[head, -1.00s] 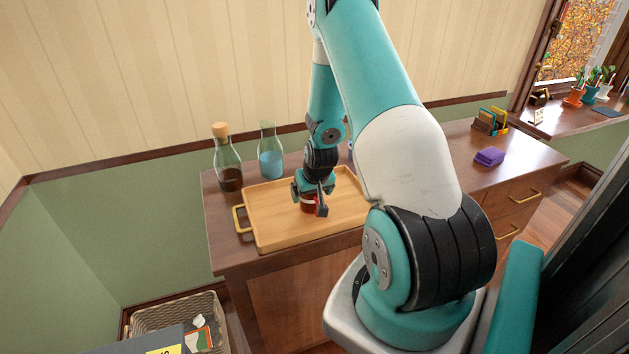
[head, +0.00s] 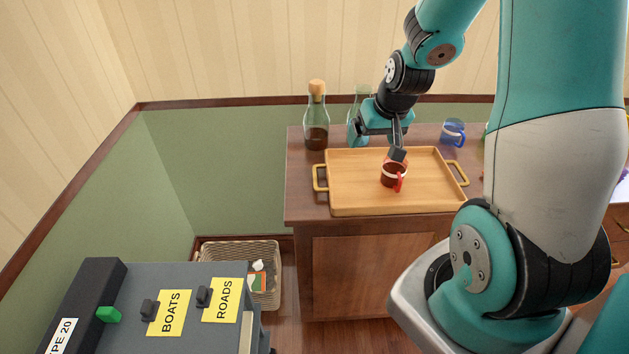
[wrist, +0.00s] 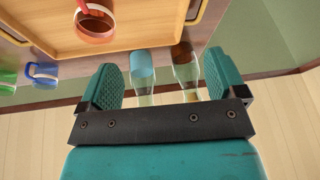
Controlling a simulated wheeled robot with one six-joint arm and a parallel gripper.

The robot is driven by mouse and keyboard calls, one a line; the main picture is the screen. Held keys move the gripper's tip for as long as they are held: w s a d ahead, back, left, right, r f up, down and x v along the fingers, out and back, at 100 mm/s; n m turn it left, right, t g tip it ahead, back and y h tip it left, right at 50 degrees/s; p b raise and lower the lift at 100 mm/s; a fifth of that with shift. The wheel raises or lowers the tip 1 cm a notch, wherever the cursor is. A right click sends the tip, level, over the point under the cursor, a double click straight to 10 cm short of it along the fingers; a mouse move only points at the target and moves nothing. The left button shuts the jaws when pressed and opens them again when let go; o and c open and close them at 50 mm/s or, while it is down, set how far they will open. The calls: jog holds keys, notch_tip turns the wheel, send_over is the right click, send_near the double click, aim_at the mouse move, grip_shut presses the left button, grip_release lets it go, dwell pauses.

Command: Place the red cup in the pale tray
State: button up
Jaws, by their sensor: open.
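The red cup (head: 394,176) with a pale band stands upright inside the pale wooden tray (head: 345,203), right of the tray's middle. Its handle faces the front in the head view. The cup (wrist: 95,27) also shows at the top of the wrist view, on the tray floor (wrist: 140,25). My gripper (head: 376,148) is open and empty, above the back part of the tray and behind the cup, apart from it. In the wrist view its two teal fingers (wrist: 162,85) are spread with nothing gripped between them.
A corked bottle (head: 317,118) with dark contents and a clear carafe (head: 361,103) stand behind the tray. A blue mug (head: 453,132) stands back right. A grey cabinet (head: 190,310) with yellow labels is at front left, by a wicker basket (head: 240,260).

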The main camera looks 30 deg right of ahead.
jog(key=s+a+r+n+y, duration=0.15)
jog(key=a+r, duration=0.25)
jog(key=a, duration=0.4)
jog(key=s+a+r+n+y, duration=0.1)
jog(key=a+r+n+y, duration=0.15)
jog(key=a, duration=0.65)
jog(key=s+a+r+n+g, duration=0.2)
jog(key=s+a+r+n, duration=0.1)
jog(key=s+a, duration=0.3)
jog(key=s+a+r+n+g, duration=0.2)
jog(key=s+a+r+n, duration=0.2)
jog(key=s, duration=0.5)
jog(key=a, duration=0.2)
jog(key=shift+s+a+y, duration=0.15)
jog(key=shift+a+y, duration=0.15)
jog(key=shift+y, duration=0.1)
jog(key=shift+r, duration=0.1)
